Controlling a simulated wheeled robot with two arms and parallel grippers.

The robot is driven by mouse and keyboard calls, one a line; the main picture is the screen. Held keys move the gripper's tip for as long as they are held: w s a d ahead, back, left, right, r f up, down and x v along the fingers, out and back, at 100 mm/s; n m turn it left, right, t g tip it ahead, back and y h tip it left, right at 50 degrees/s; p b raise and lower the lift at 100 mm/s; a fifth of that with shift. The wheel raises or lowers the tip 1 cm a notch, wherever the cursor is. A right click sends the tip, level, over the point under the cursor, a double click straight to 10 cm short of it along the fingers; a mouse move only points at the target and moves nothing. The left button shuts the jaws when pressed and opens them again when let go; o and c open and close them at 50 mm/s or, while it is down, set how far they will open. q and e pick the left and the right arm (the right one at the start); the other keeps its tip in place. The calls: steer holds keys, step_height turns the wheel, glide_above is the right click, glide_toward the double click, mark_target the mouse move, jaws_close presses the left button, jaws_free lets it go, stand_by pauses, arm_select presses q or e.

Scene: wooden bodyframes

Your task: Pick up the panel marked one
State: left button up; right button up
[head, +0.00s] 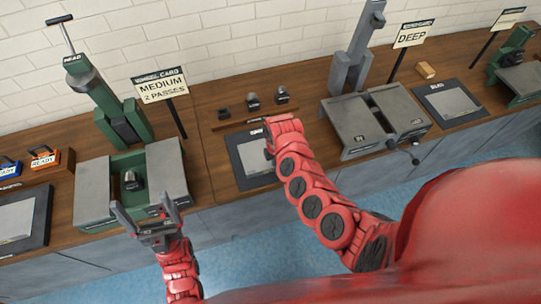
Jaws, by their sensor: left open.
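A grey panel (258,147) lies on a dark mat (239,171) in the middle of the bench, partly hidden by my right arm. A second grey panel (456,102) lies on a dark mat at the right. A third grey panel (14,222) lies on a mat at the far left. I cannot read a number one on any of them. My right gripper (270,145) is over the right part of the middle panel; its fingers are hard to make out. My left gripper (141,202) is open and empty in front of the green left machine.
A green machine (100,200) with a dark knob (131,181) stands at the left. A grey machine (352,120) stands right of the middle mat. A wooden rack (238,122) with three small dark tools is behind it. Signs read "MEDIUM 2 PASSES" (161,87) and "DEEP" (412,36).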

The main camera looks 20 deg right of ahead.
jaws_close()
stand_by(1.3)
